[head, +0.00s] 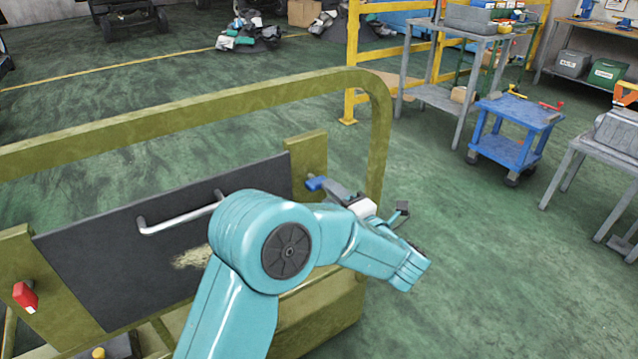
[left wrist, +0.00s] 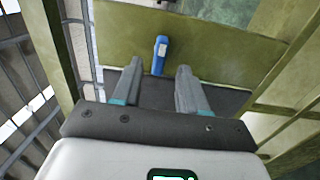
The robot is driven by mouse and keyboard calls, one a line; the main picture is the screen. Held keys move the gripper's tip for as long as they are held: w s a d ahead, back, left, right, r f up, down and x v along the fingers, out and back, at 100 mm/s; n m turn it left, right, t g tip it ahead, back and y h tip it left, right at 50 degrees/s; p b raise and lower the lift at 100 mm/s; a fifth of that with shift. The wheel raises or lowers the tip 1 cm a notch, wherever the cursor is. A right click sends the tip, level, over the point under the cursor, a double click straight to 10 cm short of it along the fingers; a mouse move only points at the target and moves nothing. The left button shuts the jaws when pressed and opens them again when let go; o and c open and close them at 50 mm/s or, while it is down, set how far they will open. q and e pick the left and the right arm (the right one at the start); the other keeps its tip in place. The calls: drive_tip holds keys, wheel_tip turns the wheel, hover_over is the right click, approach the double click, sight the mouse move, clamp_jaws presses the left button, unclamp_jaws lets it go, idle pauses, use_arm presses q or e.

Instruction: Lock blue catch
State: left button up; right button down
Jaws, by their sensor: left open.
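The blue catch (head: 314,184) sits on the olive post at the right edge of the dark panel (head: 90,262). In the left wrist view the blue catch (left wrist: 159,52) is a short bar lying lengthwise between and just beyond my fingertips, its near end close to the dark panel's edge. My left gripper (head: 338,190) is beside the catch in the head view, partly hidden behind my own arm. In the left wrist view my left gripper (left wrist: 159,72) is open, with nothing between its fingers. Contact with the catch cannot be seen. My right gripper is not in view.
A red catch (head: 26,296) is on the panel's left post. A metal handle (head: 180,215) sticks out from the panel, partly behind my arm. An olive tube frame (head: 200,110) arches around the panel. A blue cart (head: 505,145) stands farther right, with open green floor before it.

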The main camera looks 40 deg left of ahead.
sight(317, 181)
use_arm(q)
drive_tip(key=x, duration=0.6)
clamp_jaws()
